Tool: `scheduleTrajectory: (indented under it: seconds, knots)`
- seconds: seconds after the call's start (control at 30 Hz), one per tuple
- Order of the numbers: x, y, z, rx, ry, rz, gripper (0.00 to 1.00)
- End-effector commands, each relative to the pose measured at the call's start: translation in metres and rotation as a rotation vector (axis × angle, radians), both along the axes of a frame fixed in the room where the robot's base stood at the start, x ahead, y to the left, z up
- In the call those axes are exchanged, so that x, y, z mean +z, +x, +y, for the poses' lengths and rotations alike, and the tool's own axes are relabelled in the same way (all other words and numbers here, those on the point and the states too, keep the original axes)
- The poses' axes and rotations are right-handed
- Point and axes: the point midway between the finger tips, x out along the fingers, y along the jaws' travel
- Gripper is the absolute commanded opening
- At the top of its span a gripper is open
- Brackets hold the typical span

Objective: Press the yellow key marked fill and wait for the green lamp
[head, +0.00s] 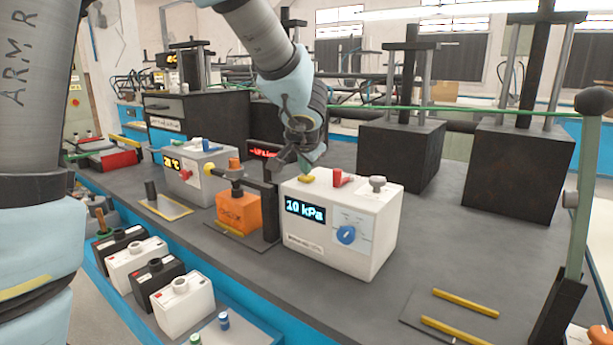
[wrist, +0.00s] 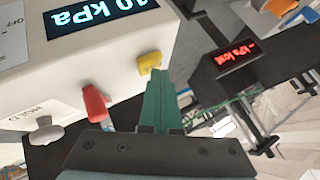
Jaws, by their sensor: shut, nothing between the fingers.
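A white box (head: 340,225) stands on the bench in the head view, its display (head: 305,210) reading 10 kPa. A yellow key (head: 306,179) sits on its top; it also shows in the wrist view (wrist: 149,62). My gripper (head: 304,164) is shut and empty, pointing down over the yellow key. In the wrist view its green fingertips (wrist: 157,76) are right at the key's edge; I cannot tell whether they touch it. The key's marking is not readable. I see no lit green lamp.
A red key (wrist: 95,103) and a grey knob (wrist: 43,130) are beside the yellow key. An orange battery (head: 240,211) stands in a dark fixture to the left, near a small red-lettered display (wrist: 237,53). Black and white batteries (head: 183,303) line the front.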

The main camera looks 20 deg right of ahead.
Motion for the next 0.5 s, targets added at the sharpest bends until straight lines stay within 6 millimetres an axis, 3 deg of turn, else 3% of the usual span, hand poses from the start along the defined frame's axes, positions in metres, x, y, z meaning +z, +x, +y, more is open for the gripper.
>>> scheduleTrajectory:
  seconds: [0.5]
  knots:
    - [0.016, 0.0, 0.0, 0.001, 0.001, 0.0, 0.0]
